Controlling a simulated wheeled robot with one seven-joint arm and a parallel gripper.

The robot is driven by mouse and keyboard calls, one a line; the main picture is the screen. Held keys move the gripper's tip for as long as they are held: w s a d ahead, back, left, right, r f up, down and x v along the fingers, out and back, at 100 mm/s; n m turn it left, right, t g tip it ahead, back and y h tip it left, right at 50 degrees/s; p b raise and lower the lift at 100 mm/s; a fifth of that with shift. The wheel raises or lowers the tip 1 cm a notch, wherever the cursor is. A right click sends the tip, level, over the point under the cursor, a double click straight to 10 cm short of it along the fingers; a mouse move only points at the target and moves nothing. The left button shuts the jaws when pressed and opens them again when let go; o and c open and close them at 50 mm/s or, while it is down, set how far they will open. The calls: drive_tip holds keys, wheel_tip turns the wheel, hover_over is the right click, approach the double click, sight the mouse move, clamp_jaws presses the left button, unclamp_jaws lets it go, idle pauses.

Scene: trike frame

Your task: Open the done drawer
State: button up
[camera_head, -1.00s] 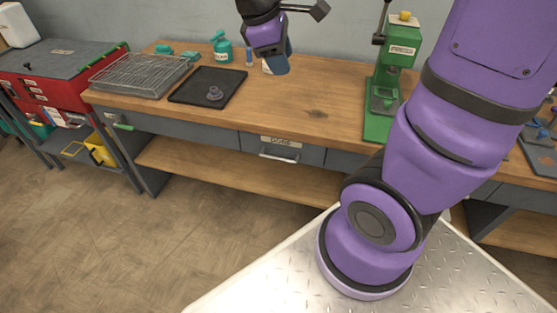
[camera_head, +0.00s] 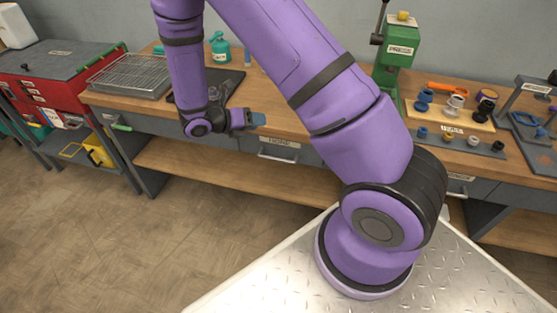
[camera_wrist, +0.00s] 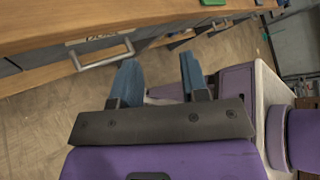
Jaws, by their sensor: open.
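The done drawer (camera_head: 297,153) is a grey front under the workbench top, with a label and a silver bar handle (camera_head: 278,157). It looks shut. In the wrist view the drawer handle (camera_wrist: 104,54) is at the upper left, with its label (camera_wrist: 90,39) above it. My gripper (camera_head: 258,119) is in front of the bench edge, to the left of and above the handle in the head view. In the wrist view my gripper (camera_wrist: 158,78) has its two blue fingers spread apart with nothing between them. The handle is apart from the fingers.
The wooden bench top (camera_head: 300,118) runs across the back. A black tray (camera_head: 230,84), a wire rack (camera_head: 130,75) and a green press (camera_head: 396,55) stand on it. A lower wooden shelf (camera_head: 240,172) lies below the drawers. The floor in front is clear.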

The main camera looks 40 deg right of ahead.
wheel_tip(320, 180, down, 12)
drive_tip(key=n+t+h, duration=0.2)
drive_tip(key=n+t, duration=0.1)
drive_tip(key=n, duration=0.5)
drive_tip(key=n+t, duration=0.3)
drive_tip(key=n, duration=0.3)
approach(279, 160)
drive_tip(key=x, duration=1)
drive_tip(key=shift+w+d+f, duration=0.15)
drive_tip(key=shift+w+f, duration=0.15)
drive_tip(key=shift+w, duration=0.05)
clamp_jaws()
